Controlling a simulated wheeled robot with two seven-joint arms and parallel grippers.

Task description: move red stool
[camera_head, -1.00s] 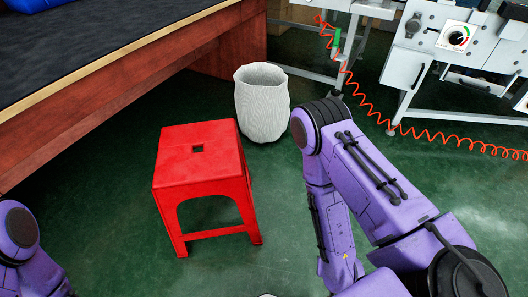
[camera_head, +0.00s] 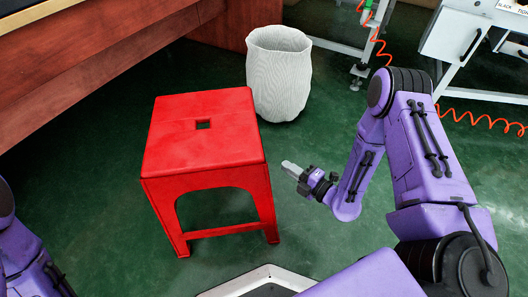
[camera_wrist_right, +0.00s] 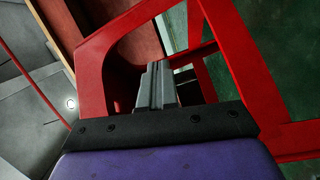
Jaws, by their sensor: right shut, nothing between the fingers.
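The red stool (camera_head: 202,140) stands upright on the green floor, left of centre in the head view, with a small square hole in its seat. My right gripper (camera_head: 287,166) is just right of the stool, below seat height in the picture, and its fingers point at the stool's side. In the right wrist view the shut fingers (camera_wrist_right: 154,85) are empty, in front of the opening between the stool's red legs (camera_wrist_right: 245,75). I cannot tell whether they touch the stool. My left arm shows at the lower left edge of the head view; its gripper is out of frame.
A white ribbed basket (camera_head: 279,75) stands on the floor behind the stool, to its right. A wooden table (camera_head: 100,50) runs along the upper left. White machine frames (camera_head: 455,50) and an orange coiled hose (camera_head: 480,121) are at the upper right.

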